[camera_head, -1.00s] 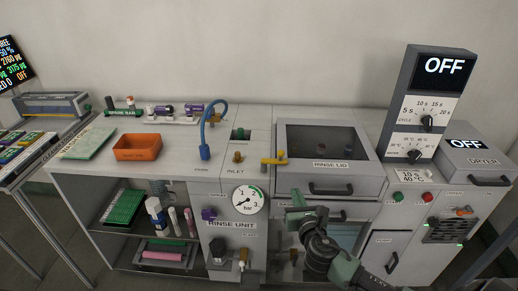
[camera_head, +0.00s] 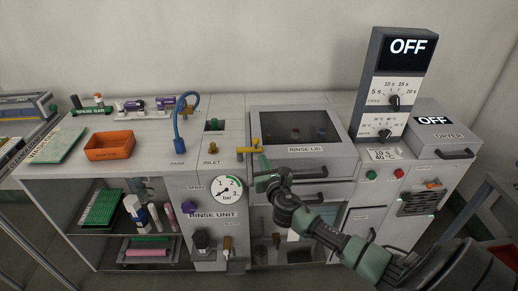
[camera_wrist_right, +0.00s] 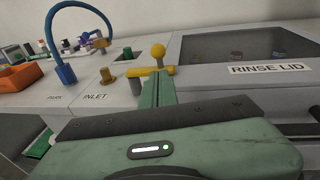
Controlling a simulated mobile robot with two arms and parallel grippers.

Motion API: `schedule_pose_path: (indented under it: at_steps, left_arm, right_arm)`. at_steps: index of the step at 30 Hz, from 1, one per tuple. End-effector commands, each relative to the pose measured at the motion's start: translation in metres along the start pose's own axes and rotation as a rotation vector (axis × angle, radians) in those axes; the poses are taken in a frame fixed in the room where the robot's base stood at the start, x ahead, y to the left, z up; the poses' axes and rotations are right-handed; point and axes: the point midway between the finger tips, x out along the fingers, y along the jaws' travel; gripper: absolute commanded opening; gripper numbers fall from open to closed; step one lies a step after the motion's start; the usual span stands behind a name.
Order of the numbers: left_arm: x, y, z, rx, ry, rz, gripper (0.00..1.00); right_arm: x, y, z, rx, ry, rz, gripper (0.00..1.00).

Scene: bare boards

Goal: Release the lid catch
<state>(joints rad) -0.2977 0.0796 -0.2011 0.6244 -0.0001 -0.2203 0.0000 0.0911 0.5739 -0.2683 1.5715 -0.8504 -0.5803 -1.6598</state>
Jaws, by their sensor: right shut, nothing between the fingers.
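The yellow lid catch (camera_head: 247,150) is a bar with a round knob, at the left front corner of the rinse lid (camera_head: 296,126). The lid is closed, with a dark window and a "RINSE LID" label. My right gripper (camera_head: 262,160) is shut and empty, just in front of the catch's right part. In the right wrist view its green fingers (camera_wrist_right: 158,90) stand upright in front of the yellow catch (camera_wrist_right: 137,72), hiding part of the bar. I cannot tell whether they touch it. My left gripper is out of view.
A brass inlet fitting (camera_head: 211,147) and a blue hose (camera_head: 178,120) stand left of the catch. The lid's dark handle (camera_head: 308,173) is to the right, below the label. A pressure gauge (camera_head: 227,190) sits on the front. The dryer (camera_head: 435,140) is at the right.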

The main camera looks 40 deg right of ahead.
Motion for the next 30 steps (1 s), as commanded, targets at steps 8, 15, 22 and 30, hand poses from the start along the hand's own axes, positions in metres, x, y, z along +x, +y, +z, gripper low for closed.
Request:
schedule_pose_path:
  at_steps: [8, 15, 22, 30]
  left_arm:
    - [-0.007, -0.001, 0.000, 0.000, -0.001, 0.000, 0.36]
    - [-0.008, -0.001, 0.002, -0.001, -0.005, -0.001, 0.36]
    - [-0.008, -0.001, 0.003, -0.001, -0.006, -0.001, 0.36]
    - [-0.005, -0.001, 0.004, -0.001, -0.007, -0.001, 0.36]
  right_arm:
    - [0.046, 0.000, 0.010, 0.001, -0.001, -0.001, 0.00]
    - [0.057, 0.000, 0.012, 0.000, 0.000, 0.000, 0.00]
    - [0.057, 0.000, 0.012, 0.000, 0.000, 0.000, 0.00]
    - [0.057, -0.006, 0.011, -0.006, 0.000, 0.021, 0.00]
